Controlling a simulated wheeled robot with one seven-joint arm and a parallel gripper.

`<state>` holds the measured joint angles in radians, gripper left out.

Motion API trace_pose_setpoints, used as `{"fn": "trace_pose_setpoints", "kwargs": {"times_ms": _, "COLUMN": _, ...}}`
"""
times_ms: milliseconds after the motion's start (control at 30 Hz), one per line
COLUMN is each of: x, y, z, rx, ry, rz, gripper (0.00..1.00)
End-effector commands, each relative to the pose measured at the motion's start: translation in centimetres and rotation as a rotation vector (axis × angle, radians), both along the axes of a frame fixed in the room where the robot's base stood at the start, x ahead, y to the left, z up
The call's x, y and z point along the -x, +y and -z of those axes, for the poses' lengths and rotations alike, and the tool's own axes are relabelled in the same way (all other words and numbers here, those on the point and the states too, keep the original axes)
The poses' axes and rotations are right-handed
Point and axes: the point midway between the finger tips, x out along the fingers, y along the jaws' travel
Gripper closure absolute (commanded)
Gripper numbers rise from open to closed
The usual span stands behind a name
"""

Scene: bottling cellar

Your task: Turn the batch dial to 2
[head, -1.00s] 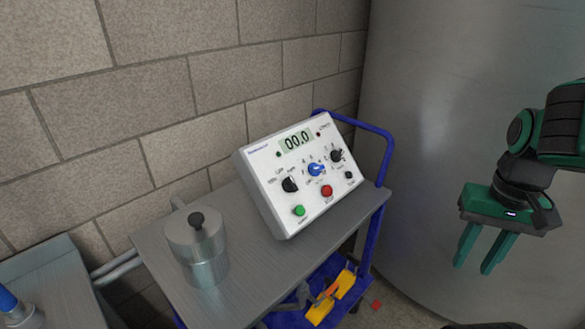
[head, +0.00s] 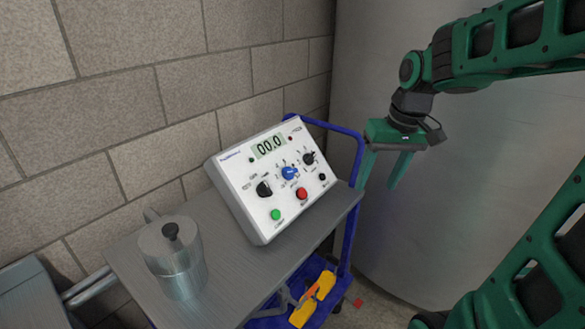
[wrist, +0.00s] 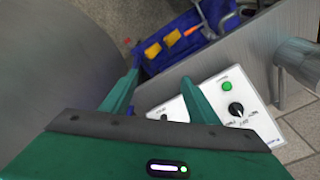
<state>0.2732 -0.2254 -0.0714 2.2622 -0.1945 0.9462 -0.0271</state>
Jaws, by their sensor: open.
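The white control box (head: 240,200) sits tilted on the cart top, its display reading 00.0. Its sloping face carries a black dial (head: 264,189) at left, a blue dial (head: 289,173) in the middle and a black dial (head: 308,158) at right. The lettering is too small to tell which is the batch dial or its setting. My gripper (head: 378,187) is open and empty, right of the box and apart from it. In the wrist view, the box (wrist: 206,93) shows beyond my gripper (wrist: 161,80); one black dial (wrist: 236,108) is clear, and my gripper hides much of the face.
A lidded metal pot (head: 173,257) stands left of the box on the grey cart top (head: 232,282). The cart's blue handle (head: 340,129) rises behind the box. Yellow items (head: 313,300) lie on the lower shelf. A large grey tank (head: 410,60) stands behind my gripper, a block wall at left.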

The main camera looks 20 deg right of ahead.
Motion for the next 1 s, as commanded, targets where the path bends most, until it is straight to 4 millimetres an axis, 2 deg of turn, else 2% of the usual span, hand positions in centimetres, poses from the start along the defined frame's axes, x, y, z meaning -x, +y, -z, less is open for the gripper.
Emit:
{"fn": "trace_pose_setpoints", "kwargs": {"times_ms": 33, "x": -2.6, "y": 0.8, "z": -0.4, "rx": -0.012, "ry": -0.022, "rz": -0.054, "gripper": 0.45}}
{"fn": "trace_pose_setpoints", "kwargs": {"times_ms": 200, "x": -10.0, "y": 4.5, "z": -1.6, "rx": -0.069, "ry": -0.104, "rz": -0.240, "gripper": 0.45}}
{"fn": "trace_pose_setpoints", "kwargs": {"times_ms": 300, "x": -13.2, "y": 6.5, "z": -2.2, "rx": -0.105, "ry": -0.146, "rz": -0.331, "gripper": 0.45}}
{"fn": "trace_pose_setpoints", "kwargs": {"times_ms": 400, "x": -15.5, "y": 8.2, "z": -2.7, "rx": -0.136, "ry": -0.180, "rz": -0.399, "gripper": 0.45}}
{"fn": "trace_pose_setpoints", "kwargs": {"times_ms": 500, "x": -16.8, "y": 9.4, "z": -3.0, "rx": -0.157, "ry": -0.202, "rz": -0.443, "gripper": 0.45}}
{"fn": "trace_pose_setpoints", "kwargs": {"times_ms": 667, "x": -17.7, "y": 10.2, "z": -2.8, "rx": -0.172, "ry": -0.216, "rz": -0.468, "gripper": 0.45}}
{"fn": "trace_pose_setpoints", "kwargs": {"times_ms": 767, "x": -17.9, "y": 10.6, "z": -1.9, "rx": -0.173, "ry": -0.215, "rz": -0.470, "gripper": 0.45}}
{"fn": "trace_pose_setpoints", "kwargs": {"times_ms": 1000, "x": -19.0, "y": 12.1, "z": 1.8, "rx": -0.172, "ry": -0.213, "rz": -0.471, "gripper": 0.45}}
